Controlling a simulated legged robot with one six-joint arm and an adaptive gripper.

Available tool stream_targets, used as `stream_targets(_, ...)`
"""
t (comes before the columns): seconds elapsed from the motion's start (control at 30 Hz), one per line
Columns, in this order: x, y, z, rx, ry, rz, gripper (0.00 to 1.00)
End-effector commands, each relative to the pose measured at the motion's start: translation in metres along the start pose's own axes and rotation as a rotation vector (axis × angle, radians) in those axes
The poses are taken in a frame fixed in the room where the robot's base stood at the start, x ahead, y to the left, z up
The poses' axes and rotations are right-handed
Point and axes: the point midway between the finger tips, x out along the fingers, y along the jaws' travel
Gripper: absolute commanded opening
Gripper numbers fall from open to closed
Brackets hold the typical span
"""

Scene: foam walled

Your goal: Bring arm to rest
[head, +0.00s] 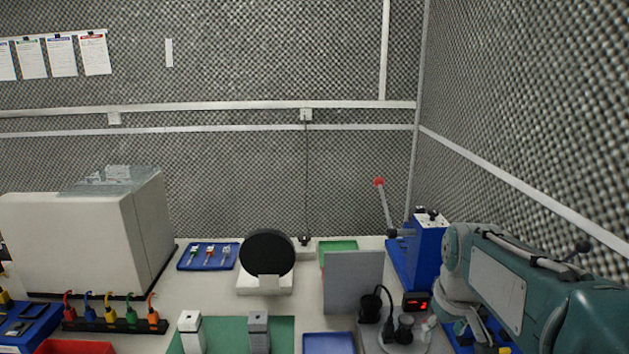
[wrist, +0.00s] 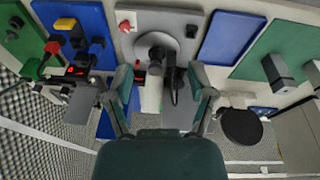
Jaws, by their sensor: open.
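My arm (head: 515,275) reaches in from the right in the head view, with its elbow raised and its wrist bent down over the right part of the bench. My gripper (wrist: 163,82) shows in the wrist view with its two fingers spread wide and nothing held between them. Beyond the fingers is a round grey base (wrist: 155,42) with black plug-like parts (wrist: 170,72). It cannot be told how far the fingers are from these parts. In the head view the fingers are not clear.
A grey upright panel (head: 352,282) and a blue lever press (head: 425,250) stand near my arm. A black disc (head: 267,252) on a stand, a blue tray (head: 207,256) and a large beige machine (head: 75,240) are farther left. Free room lies above the bench.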

Motion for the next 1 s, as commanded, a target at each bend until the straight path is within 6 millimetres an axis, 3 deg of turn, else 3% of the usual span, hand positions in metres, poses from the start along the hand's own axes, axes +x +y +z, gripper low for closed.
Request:
stream_targets(0.1, -0.018, -0.022, 0.026, 0.027, 0.058, 0.010, 0.71)
stream_targets(0.3, -0.034, -0.053, 0.071, 0.080, 0.152, 0.014, 0.71)
stream_targets(0.6, -0.034, -0.086, 0.132, 0.152, 0.274, -0.003, 0.71)
stream_targets(0.77, -0.032, -0.091, 0.143, 0.170, 0.297, -0.009, 0.71)
stream_targets(1.0, -0.031, -0.091, 0.143, 0.171, 0.297, -0.010, 0.71)
